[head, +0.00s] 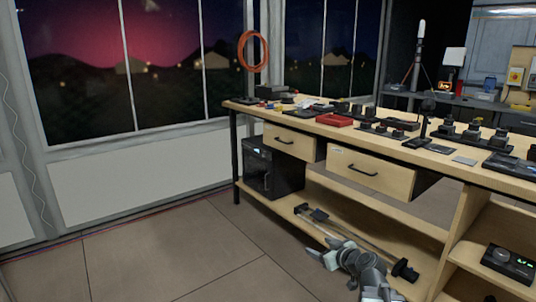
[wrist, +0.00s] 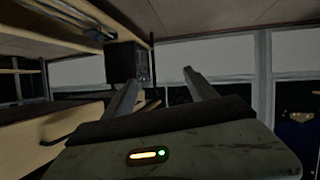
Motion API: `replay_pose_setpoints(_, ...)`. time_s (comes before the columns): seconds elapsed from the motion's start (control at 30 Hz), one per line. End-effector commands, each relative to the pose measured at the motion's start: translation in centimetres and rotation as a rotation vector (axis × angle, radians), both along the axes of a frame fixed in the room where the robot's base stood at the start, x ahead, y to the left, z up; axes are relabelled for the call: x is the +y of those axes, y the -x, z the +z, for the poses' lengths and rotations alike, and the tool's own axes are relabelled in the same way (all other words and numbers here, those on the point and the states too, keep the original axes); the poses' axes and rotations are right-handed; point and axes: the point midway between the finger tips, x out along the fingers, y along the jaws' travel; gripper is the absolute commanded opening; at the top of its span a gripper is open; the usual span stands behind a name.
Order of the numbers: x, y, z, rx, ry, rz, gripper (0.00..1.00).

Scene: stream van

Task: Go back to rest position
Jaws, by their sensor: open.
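My gripper (head: 325,249) is low at the bottom of the head view, in front of the workbench's lower shelf. In the wrist view its two fingers (wrist: 163,76) stand well apart with nothing between them. The wrist picture looks upside down, with the floor at the top. The fingers point toward the wall panels and a black box.
A wooden workbench (head: 257,113) crosses the right side, with two drawers (head: 292,142) (head: 370,174) in its front and small parts on top. A black box (head: 272,168) stands on its lower shelf (head: 330,200). The floor (head: 170,250) at left is clear up to the windowed wall.

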Motion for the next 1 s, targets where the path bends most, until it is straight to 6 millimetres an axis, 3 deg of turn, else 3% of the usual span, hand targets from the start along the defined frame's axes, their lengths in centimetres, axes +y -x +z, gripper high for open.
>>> replay_pose_setpoints(0.03, 3.8, 0.9, -0.3, 0.077, 0.015, 0.068, 0.66)
replay_pose_setpoints(0.1, 7.9, 2.9, -2.1, 0.21, 0.042, 0.137, 0.66)
replay_pose_setpoints(0.2, 11.4, 6.7, -5.3, 0.447, 0.099, 0.171, 0.66)
replay_pose_setpoints(0.23, 11.6, 8.0, -6.3, 0.526, 0.12, 0.157, 0.66)
replay_pose_setpoints(0.27, 11.4, 9.2, -7.2, 0.603, 0.141, 0.132, 0.66)
replay_pose_setpoints(0.4, 6.9, 14.1, -10.5, 0.904, 0.199, -0.098, 0.66)
replay_pose_setpoints(0.5, 3.9, 17.3, -11.3, 1.068, 0.213, -0.305, 0.66)
replay_pose_setpoints(0.6, 3.1, 19.3, -11.3, 1.176, 0.15, -0.49, 0.66)
replay_pose_setpoints(0.7, 3.1, 19.2, -7.3, 1.17, 0.141, -0.498, 0.66)
replay_pose_setpoints(0.87, 3.1, 19.1, -2.6, 1.167, 0.14, -0.495, 0.66)
replay_pose_setpoints(1.0, 3.2, 19.1, 2.8, 1.166, 0.14, -0.494, 0.66)
